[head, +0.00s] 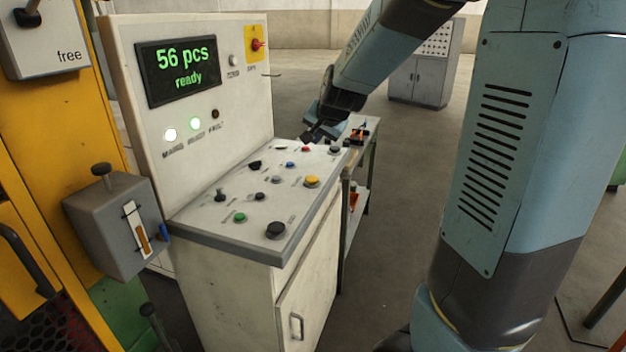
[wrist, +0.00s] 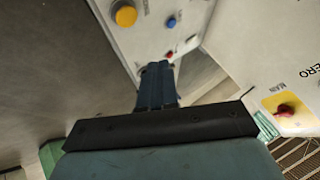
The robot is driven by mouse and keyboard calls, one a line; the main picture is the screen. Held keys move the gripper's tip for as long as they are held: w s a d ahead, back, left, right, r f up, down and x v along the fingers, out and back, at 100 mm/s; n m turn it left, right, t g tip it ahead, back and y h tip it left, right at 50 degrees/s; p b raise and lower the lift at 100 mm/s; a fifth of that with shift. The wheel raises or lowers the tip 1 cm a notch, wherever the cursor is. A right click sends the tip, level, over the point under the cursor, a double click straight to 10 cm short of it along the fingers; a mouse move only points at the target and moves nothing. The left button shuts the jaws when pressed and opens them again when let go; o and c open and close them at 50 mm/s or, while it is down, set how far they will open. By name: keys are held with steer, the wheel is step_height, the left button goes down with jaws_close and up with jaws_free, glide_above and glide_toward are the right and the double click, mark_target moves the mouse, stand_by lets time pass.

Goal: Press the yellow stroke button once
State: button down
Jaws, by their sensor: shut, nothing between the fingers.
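The yellow button (head: 312,181) is on the sloped top of the white control desk, toward its right edge. It also shows in the wrist view (wrist: 126,16) at the top left. My gripper (head: 308,138) is at the far end of the desk, beyond the yellow button and close to the red button (head: 306,149). In the wrist view my gripper (wrist: 157,68) is shut, with nothing between its fingers, and its tips point toward the desk's edge. It is apart from the yellow button. Whether the tips touch the desk, I cannot tell.
A blue button (head: 290,164), a green button (head: 240,217) and a large black knob (head: 275,230) share the desk top. The upright panel holds a display (head: 182,70) reading "56 pcs ready" and a red main switch (head: 256,44). A workbench (head: 362,145) stands behind the desk.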

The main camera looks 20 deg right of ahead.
steer(key=w+f+m, duration=0.1)
steer(key=w+f, duration=0.2)
steer(key=w, duration=0.2)
steer(key=shift+w+d+m+t+h, duration=0.15)
steer(key=shift+d+m+t+h, duration=0.15)
steer(key=shift+h, duration=0.1)
steer(key=shift+f, duration=0.2)
glide_above(314, 180)
steer(key=shift+w+f, duration=0.1)
steer(key=shift+f, duration=4.15)
